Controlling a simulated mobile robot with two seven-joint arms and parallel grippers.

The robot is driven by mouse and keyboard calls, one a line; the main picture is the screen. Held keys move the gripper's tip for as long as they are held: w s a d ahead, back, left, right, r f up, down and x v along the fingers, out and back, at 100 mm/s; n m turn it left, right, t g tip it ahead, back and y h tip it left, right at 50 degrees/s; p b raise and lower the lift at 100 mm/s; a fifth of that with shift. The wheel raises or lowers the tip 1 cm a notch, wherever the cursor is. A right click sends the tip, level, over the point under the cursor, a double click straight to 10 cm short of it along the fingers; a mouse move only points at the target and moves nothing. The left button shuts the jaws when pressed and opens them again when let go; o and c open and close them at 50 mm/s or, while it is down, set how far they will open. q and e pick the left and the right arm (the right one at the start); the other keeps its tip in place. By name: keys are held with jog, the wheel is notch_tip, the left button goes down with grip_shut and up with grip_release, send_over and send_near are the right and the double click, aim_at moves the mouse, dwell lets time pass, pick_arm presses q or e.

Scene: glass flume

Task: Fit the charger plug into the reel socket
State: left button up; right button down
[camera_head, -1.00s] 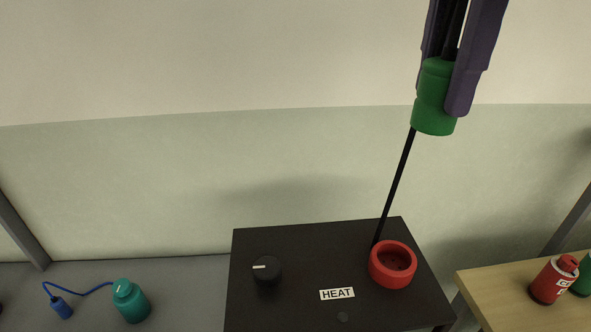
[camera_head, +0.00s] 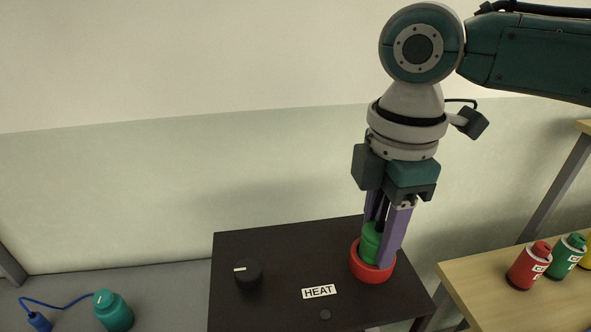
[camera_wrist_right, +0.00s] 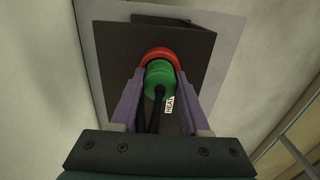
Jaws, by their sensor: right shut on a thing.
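The green charger plug (camera_head: 370,243) is between the purple fingers of my right gripper (camera_head: 384,240), which is shut on it. The plug's lower end is at the opening of the red ring-shaped socket (camera_head: 372,273) on top of the dark box. In the right wrist view the green plug (camera_wrist_right: 160,80) lies in line with the red socket (camera_wrist_right: 160,53), overlapping its near rim. A black cable runs from the plug toward the camera. How deep the plug sits is hidden by the rim and fingers. My left gripper is not in view.
The dark box (camera_head: 240,310) carries a black knob (camera_head: 248,272) and a HEAT label (camera_head: 319,291). A teal bottle-like object (camera_head: 113,311) with a blue cord stands at left. A wooden table (camera_head: 478,290) at right holds red (camera_head: 528,266) and green (camera_head: 567,256) canisters.

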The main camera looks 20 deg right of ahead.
aim_at(379, 229)
jog(key=shift+f, duration=0.15)
jog(key=shift+c, duration=1.9)
grip_release()
notch_tip(379, 229, up, 12)
jog(key=b, duration=0.1)
jog(key=s+a+f+m+t+y, duration=0.2)
jog(key=s+a+f+m+y, duration=0.15)
jog(key=s+a+f, duration=0.5)
jog(key=s+d+f+m+t+h, duration=0.1)
jog(key=s+d+f+m+h, duration=0.2)
jog(key=s+m, duration=0.4)
jog(key=d+f+m, duration=0.1)
jog(key=d+m, duration=0.1)
jog(key=m, duration=0.1)
jog(key=shift+s+d+f+t, duration=0.15)
jog(key=shift+s+f+t, duration=0.15)
jog(key=shift+f, duration=0.1)
